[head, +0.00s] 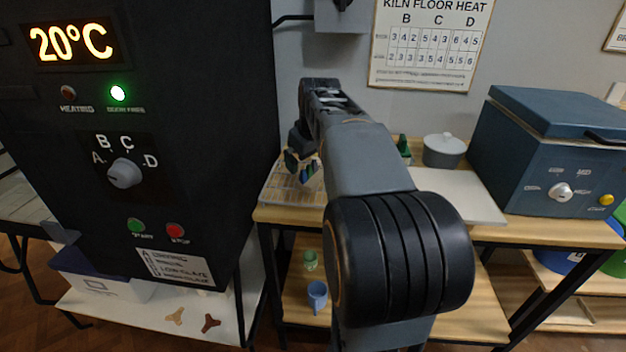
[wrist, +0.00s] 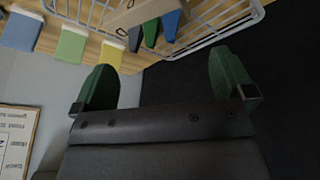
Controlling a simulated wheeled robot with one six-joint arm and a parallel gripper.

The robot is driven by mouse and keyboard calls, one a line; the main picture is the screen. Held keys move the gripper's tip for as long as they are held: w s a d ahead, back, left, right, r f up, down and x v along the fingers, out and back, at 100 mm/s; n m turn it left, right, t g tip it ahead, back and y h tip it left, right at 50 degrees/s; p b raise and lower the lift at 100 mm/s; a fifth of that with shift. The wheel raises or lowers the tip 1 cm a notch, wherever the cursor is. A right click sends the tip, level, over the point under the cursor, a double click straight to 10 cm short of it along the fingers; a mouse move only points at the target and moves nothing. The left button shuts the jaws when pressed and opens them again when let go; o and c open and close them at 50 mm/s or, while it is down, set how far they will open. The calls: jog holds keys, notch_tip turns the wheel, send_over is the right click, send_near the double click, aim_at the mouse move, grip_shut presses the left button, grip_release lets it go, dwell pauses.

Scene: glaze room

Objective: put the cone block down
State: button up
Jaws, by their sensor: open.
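The cone block (wrist: 135,12) is a tan block with green, dark and blue cones in it. It shows at the top edge of the wrist view, partly cut off, at the wire tray (wrist: 215,36). In the head view the cone block (head: 309,166) is small and partly hidden by my gripper (head: 297,158), over the wire tray (head: 275,196). In the wrist view my gripper (wrist: 163,82) has its green fingertips wide apart with nothing between them. The block lies beyond the fingertips, apart from them in that picture. Whether it rests flat on the tray is hard to tell.
Blue (wrist: 20,31), green (wrist: 71,45) and yellow (wrist: 110,55) tiles lie near the tray. The black kiln (head: 190,120) stands close on the left. A lidded pot (head: 443,152), a pale board (head: 455,190) and a blue box-shaped machine (head: 550,150) are to the right.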

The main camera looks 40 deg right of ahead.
aim_at(307, 172)
jog(key=shift+b+x, duration=0.75)
jog(key=shift+x, duration=2.85)
jog(key=shift+r, duration=0.1)
jog(key=c, duration=0.8)
jog(key=shift+o, duration=0.2)
